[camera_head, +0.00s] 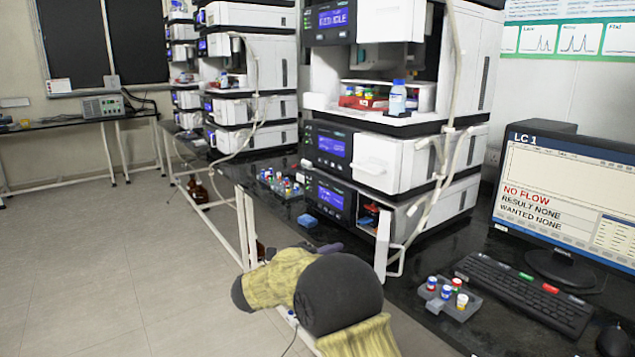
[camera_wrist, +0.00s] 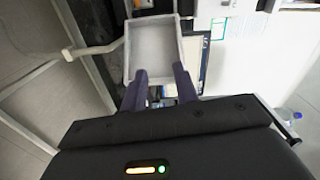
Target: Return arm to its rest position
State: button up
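My arm (camera_head: 277,280), in yellow covering with a dark round joint, is folded low at the bottom middle of the head view, beside the bench's front edge. The dark fingers of my gripper (camera_head: 328,248) show partly behind the joint there. In the wrist view my gripper (camera_wrist: 162,82) has its two fingers apart with nothing held between them. A white open-box shape (camera_wrist: 153,48) lies beyond the fingertips; I cannot tell its distance.
The black bench (camera_head: 425,262) carries a stack of white modules; the lowest has its white door (camera_head: 383,240) standing open near my gripper. A vial rack (camera_head: 447,297), keyboard (camera_head: 520,290) and monitor reading "NO FLOW" (camera_head: 565,195) stand right. Floor (camera_head: 110,250) at left is clear.

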jog(key=s+d+f+n+g+y, duration=0.3)
jog(key=s+d+f+n+y, duration=0.15)
jog(key=s+n, duration=0.5)
jog(key=s+d+f+n+g+y, duration=0.2)
jog(key=s+d+f+n+y, duration=0.25)
jog(key=s+n, duration=0.55)
jog(key=s+d+f+n+g+y, duration=0.3)
jog(key=s+f+n+y, duration=0.4)
jog(key=s, duration=0.4)
notch_tip(320, 180, up, 34)
jog(key=h+p, duration=0.1)
jog(key=p, duration=3.1)
jog(key=shift+w+n+p, duration=0.3)
jog(key=shift+n, duration=0.15)
